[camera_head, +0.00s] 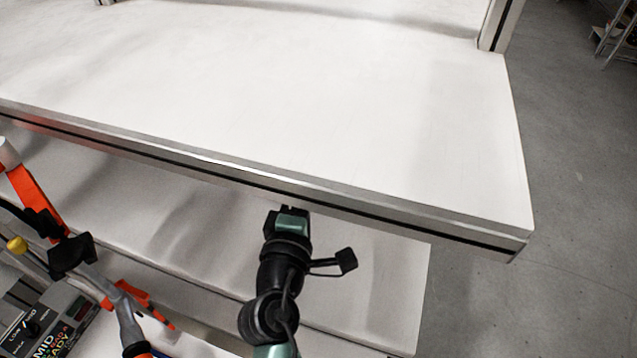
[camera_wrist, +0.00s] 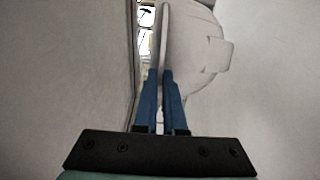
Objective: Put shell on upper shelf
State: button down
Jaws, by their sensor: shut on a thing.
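In the wrist view a pale white helmet shell (camera_wrist: 196,52) sits at the top centre, its rim between the blue fingers of my gripper (camera_wrist: 166,72). The fingers are close together and shut on that rim. In the head view my arm reaches under the front edge of the white upper shelf (camera_head: 300,100), and the fingers and the shell are hidden beneath it. The upper shelf's top is bare where it shows. The lower shelf (camera_head: 385,290) lies below it.
The upper shelf's front edge (camera_head: 400,217) passes directly over my arm. Orange and grey equipment with a labelled box (camera_head: 55,325) is at the lower left. Open grey floor (camera_head: 580,170) lies to the right.

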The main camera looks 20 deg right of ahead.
notch_tip(320, 180, down, 8)
jog(key=b, duration=0.2)
jog(key=shift+s+f, duration=0.1)
jog(key=c, duration=1.5)
grip_release()
jog(key=shift+f, duration=0.2)
jog(key=o, duration=0.5)
jog(key=shift+r, duration=0.1)
jog(key=shift+r, duration=0.1)
